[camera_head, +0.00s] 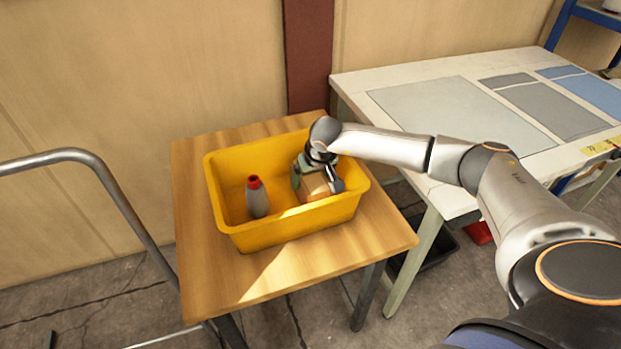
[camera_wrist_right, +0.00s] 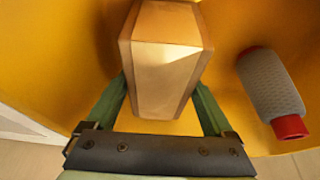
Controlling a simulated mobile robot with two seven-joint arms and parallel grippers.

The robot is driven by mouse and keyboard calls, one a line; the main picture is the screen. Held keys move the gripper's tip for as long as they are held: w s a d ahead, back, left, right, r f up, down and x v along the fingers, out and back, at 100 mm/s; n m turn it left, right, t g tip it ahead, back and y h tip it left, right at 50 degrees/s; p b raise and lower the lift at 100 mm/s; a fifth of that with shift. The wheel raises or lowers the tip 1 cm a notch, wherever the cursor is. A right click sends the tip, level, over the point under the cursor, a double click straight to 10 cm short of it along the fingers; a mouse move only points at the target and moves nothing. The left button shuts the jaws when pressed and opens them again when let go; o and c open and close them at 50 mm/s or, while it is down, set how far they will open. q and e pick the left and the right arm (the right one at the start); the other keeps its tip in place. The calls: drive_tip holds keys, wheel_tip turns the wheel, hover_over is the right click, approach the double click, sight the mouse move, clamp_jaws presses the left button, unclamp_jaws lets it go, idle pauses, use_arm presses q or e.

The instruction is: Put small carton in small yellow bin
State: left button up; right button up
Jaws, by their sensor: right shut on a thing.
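The small carton (camera_head: 314,186) is a tan box inside the yellow bin (camera_head: 277,230), on its right side. My right gripper (camera_head: 318,177) reaches down into the bin and is shut on the carton. In the right wrist view the carton (camera_wrist_right: 166,62) sits between the two green fingers of the gripper (camera_wrist_right: 164,100), with the bin's yellow inside (camera_wrist_right: 235,25) around it. I cannot tell whether the carton touches the bin floor. My left gripper is not in view.
A grey bottle with a red cap (camera_head: 257,199) stands in the bin, left of the carton. The bin stands on a wooden table (camera_head: 195,262). A white table (camera_head: 365,85) is at the right, and a metal rail (camera_head: 118,195) at the left.

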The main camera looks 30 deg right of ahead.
drive_tip(key=o, duration=1.3)
drive_tip(key=shift+c, duration=0.2)
drive_tip(key=v, duration=1.2)
drive_tip(key=shift+r, duration=0.1)
